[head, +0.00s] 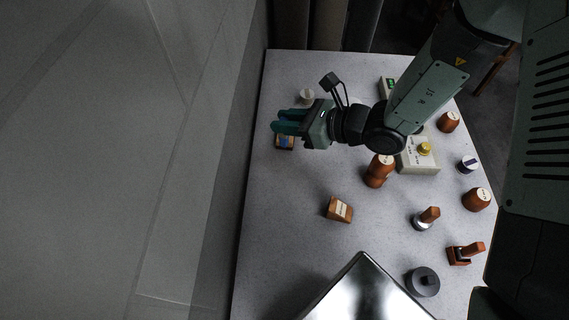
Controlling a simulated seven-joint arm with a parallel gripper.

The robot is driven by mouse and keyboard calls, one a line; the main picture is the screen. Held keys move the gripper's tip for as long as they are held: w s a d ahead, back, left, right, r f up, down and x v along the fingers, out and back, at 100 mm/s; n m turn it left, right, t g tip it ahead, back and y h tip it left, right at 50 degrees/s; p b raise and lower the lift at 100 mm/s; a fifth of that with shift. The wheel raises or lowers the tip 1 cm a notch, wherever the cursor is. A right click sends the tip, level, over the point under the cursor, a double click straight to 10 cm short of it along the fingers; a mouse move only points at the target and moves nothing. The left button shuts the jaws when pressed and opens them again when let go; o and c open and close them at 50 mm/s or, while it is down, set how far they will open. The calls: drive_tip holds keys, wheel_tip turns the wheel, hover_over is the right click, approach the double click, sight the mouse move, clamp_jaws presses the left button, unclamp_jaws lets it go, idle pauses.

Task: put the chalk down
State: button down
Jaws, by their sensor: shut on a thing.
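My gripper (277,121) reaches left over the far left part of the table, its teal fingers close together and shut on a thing. I take this to be the chalk, but it is too small or hidden to make out between the fingers. A small block with a blue and orange face (285,142) shows just below the fingers in the picture. I cannot tell whether the fingers touch it or how high above the table they are.
A white round item (306,96) is just above the gripper in the picture. A wooden block with a label (340,209), brown wooden forms (378,171), a box with a yellow knob (419,157) and a shiny metal piece (362,292) stand on the grey table (275,220). Its left side is clear.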

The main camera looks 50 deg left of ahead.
wheel_tip(320, 180, down, 10)
drive_tip(key=shift+f, duration=0.1)
idle(0.4)
drive_tip(key=shift+f, duration=0.1)
drive_tip(key=c, duration=0.9)
unclamp_jaws()
drive_tip(key=shift+w+d+r, duration=0.15)
drive_tip(key=shift+d+r, duration=0.1)
drive_tip(key=v, duration=1.1)
drive_tip(key=shift+d+r, duration=0.2)
